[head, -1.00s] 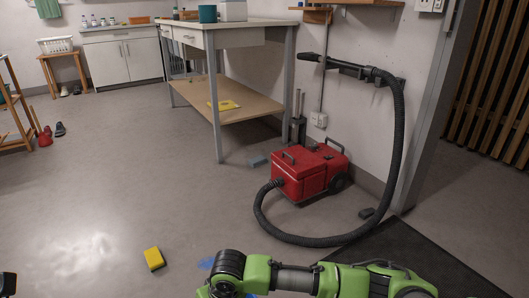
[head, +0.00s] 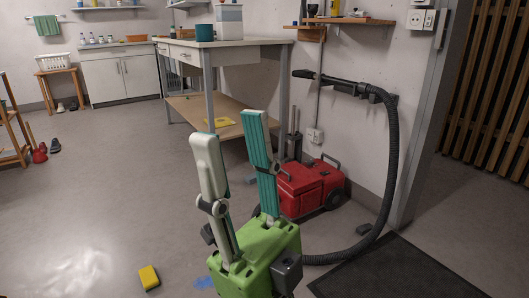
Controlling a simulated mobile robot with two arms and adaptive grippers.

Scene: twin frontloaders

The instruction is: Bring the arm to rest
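My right gripper (head: 224,131) stands upright in the lower middle of the head view, on a green wrist body. Its two long fingers point up and stand apart. The gap between them is empty, so it is open. It hides part of the workbench's front leg and the left side of the red vacuum (head: 312,187). My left gripper is not in view.
A yellow sponge (head: 149,277) lies on the floor beside a blue patch (head: 204,282). A workbench (head: 226,43) with a lower shelf stands behind. The vacuum's black hose (head: 391,150) hangs from the wall. A dark mat (head: 400,272) lies at right.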

